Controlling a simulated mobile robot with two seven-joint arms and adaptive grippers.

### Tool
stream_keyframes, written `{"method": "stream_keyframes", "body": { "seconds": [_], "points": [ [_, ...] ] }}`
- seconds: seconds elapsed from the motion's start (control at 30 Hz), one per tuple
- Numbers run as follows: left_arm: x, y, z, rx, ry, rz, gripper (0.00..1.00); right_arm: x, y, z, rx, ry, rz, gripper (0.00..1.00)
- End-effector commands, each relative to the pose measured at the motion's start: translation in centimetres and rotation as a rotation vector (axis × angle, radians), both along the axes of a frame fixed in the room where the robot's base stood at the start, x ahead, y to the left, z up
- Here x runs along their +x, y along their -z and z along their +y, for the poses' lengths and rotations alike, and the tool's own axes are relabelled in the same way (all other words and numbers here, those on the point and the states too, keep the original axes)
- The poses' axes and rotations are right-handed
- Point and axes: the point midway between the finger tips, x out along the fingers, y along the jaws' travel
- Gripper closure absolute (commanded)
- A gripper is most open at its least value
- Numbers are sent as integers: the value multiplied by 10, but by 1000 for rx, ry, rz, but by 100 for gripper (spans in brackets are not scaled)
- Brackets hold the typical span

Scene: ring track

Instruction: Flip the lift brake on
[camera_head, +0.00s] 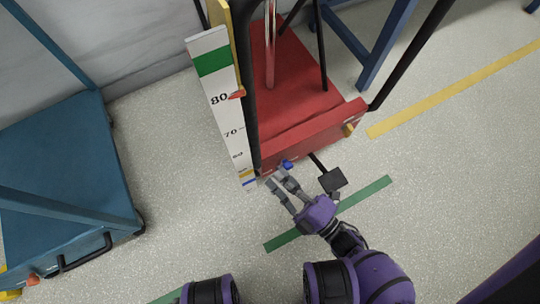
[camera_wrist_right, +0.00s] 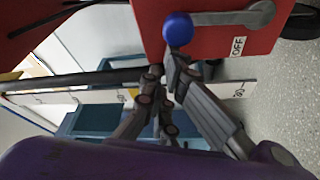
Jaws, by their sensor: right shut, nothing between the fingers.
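The lift brake is a grey lever (camera_wrist_right: 232,17) with a round blue knob (camera_wrist_right: 178,30), mounted on the red lift's end face in the right wrist view. An "OFF" label (camera_wrist_right: 238,46) sits beside the lever's pivot end. In the head view the blue knob (camera_head: 287,164) shows small at the lower edge of the red lift base (camera_head: 310,130); the lever is not clear there. My right gripper (camera_head: 278,179) is shut and empty, its fingertips close to the knob. In the wrist view its fingers (camera_wrist_right: 168,85) lie just below the knob; contact cannot be told. My left gripper is out of view.
A white height scale (camera_head: 222,112) with a red pointer stands left of the gripper. A black pedal (camera_head: 332,180) sticks out from the lift to its right. A blue cart (camera_head: 70,160) stands at left. Speckled floor between cart and lift is clear.

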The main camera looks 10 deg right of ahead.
Motion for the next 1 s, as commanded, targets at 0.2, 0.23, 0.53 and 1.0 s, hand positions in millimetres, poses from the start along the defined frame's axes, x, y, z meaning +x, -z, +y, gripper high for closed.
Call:
{"method": "stream_keyframes", "body": {
  "seconds": [0.2, 0.23, 0.53, 1.0],
  "points": [
    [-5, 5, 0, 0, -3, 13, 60, 4, -3, -21, 183, 0, 62, 100],
    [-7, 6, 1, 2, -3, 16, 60, 5, -4, -24, 206, 0, 68, 100],
    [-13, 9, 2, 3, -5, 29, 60, 12, -5, -44, 228, 0, 75, 100],
    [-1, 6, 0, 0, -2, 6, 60, 16, -3, -56, 227, 2, 74, 100]
  ]
}}
